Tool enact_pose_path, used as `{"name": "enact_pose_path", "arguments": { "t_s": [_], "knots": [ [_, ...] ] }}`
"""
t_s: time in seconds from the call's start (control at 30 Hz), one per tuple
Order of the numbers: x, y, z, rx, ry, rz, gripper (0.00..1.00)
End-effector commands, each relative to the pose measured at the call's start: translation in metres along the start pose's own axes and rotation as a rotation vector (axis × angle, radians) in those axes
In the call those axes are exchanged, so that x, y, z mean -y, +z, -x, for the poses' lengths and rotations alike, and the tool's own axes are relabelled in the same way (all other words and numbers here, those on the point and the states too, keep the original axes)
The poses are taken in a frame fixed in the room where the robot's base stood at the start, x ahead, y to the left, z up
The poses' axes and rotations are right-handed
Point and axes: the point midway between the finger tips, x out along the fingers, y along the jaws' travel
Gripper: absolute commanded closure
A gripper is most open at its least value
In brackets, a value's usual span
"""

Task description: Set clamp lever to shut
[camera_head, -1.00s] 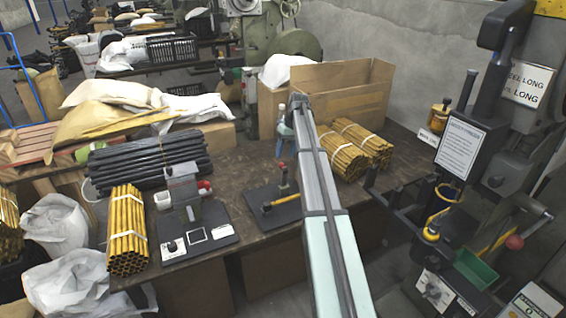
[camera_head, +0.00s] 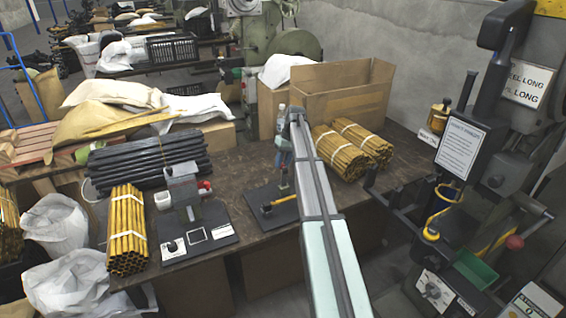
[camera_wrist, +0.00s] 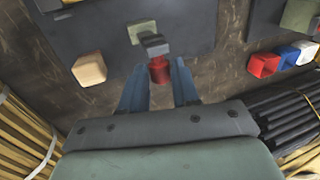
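The clamp (camera_head: 268,197) stands on a dark base plate near the table's front edge in the head view, with a short upright lever (camera_head: 284,181). The lever's red knob (camera_wrist: 159,71) shows in the wrist view, above a grey block on the plate. My gripper (camera_wrist: 159,66) is open, with one blue finger on each side of the knob. Narrow gaps seem to remain, and contact is unclear. In the head view my gripper (camera_head: 285,158) covers the knob, and my arm hides the plate's right side.
A second press (camera_head: 187,195) stands left of the clamp. Yellow tube bundles (camera_head: 345,150) lie right, behind my arm. Black tubes (camera_head: 150,160) lie at the back left. A tan block (camera_wrist: 89,69) sits near the plate. A cardboard box (camera_head: 340,103) stands behind.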

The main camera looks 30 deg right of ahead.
Motion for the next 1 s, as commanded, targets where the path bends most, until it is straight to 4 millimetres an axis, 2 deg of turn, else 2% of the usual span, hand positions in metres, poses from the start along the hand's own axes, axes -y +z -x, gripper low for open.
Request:
{"name": "enact_pose_path", "arguments": {
  "t_s": [0.03,0.3,0.77,1.0],
  "knots": [
    [0.0,0.0,0.0,0.0,0.0,0.0,0.75],
    [0.0,0.0,0.0,0.0,0.0,0.0,1.0],
    [0.0,0.001,0.0,-0.005,0.001,0.001,1.0],
    [0.001,0.012,0.001,-0.075,0.003,0.019,1.0]
  ]
}}
